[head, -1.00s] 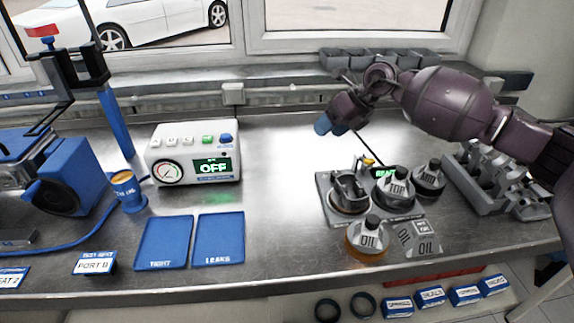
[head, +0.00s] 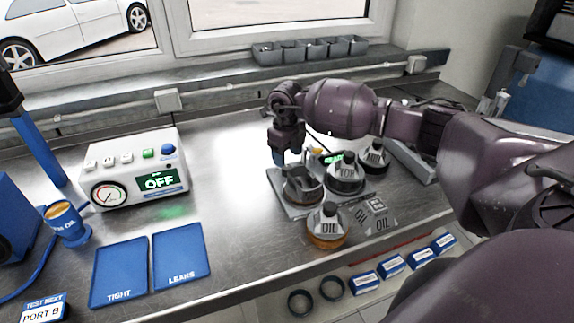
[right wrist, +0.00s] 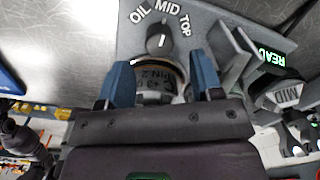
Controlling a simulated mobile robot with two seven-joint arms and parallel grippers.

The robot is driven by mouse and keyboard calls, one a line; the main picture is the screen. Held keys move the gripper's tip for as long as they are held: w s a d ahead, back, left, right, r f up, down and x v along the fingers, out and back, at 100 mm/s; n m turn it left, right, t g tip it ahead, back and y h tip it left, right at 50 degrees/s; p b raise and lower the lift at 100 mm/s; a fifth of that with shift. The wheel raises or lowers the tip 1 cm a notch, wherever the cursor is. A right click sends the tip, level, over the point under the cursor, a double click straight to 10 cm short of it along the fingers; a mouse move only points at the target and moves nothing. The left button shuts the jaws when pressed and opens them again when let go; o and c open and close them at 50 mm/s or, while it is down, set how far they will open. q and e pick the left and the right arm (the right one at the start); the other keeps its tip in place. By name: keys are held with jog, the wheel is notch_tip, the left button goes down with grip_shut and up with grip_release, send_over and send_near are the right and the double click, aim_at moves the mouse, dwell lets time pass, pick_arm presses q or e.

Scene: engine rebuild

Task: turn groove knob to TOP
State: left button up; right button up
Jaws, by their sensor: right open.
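The groove knob (right wrist: 160,42) is a small dark grey dial with a white mark, in the right wrist view. The labels OIL, MID and TOP arc around its far side. In the head view my right gripper (head: 280,155) hangs over the left part of the grey fixture (head: 288,205). My left gripper is out of view.
A tester reading OFF (head: 135,170) and blue TIGHT (head: 119,272) and LEAKS (head: 181,257) mats lie left. Bench between tester and fixture is clear.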

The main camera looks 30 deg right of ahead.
aim_at(287, 167)
jog(key=shift+f, duration=2.15)
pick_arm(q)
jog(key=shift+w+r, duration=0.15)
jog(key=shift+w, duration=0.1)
pick_arm(e)
jog(key=c, duration=0.9)
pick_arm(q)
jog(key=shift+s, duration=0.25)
pick_arm(e)
jog(key=shift+c, duration=0.2)
